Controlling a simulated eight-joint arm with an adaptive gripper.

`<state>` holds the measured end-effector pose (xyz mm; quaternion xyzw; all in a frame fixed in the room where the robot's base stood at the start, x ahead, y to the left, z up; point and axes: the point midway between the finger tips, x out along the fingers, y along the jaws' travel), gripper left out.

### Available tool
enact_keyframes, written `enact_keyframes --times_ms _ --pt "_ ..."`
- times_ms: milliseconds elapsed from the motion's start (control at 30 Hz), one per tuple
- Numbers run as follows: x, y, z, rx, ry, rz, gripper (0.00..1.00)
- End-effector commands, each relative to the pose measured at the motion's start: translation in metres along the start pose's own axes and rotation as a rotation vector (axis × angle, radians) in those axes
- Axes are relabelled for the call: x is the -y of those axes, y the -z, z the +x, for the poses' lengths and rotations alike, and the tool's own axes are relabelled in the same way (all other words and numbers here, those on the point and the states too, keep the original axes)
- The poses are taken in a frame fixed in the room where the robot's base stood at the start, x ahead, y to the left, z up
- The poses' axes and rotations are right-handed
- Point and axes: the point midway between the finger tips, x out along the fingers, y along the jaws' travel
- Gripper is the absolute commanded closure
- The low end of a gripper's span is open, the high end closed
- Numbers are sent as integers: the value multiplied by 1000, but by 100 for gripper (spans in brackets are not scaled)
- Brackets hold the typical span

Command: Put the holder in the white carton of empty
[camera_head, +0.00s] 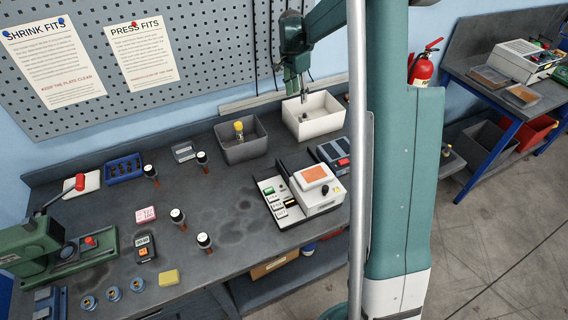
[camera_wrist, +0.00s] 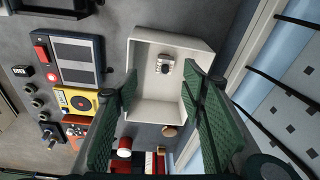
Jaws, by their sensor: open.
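The white carton (camera_head: 328,127) stands at the back right of the bench; in the wrist view it (camera_wrist: 143,50) lies straight below my gripper. A small holder with a white top and dark middle (camera_wrist: 164,65) is on the carton's floor, near one end. In the head view only a small dark bit of it shows in the carton. My gripper (camera_head: 303,99) is over the carton; its two green fingers (camera_wrist: 158,88) are spread apart with nothing between them. Several dark holders with white tops (camera_head: 178,216) stand upright on the bench.
A grey bin (camera_head: 243,152) with a yellow-topped piece stands left of the carton. A white device with an orange plate (camera_head: 315,176) and a dark device with a red button (camera_head: 338,153) stand in front. A green press (camera_head: 45,248) is at far left.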

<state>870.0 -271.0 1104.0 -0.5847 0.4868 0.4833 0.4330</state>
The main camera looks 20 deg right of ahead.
Motion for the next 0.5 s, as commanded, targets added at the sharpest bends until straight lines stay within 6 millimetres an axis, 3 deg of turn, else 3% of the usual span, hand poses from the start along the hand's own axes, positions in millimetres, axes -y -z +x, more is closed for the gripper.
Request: enact_keyframes --times_ms 100,500 --pt "-12 -15 -26 -4 24 -61 59" --pt "-55 -65 -95 -24 108 -266 59"
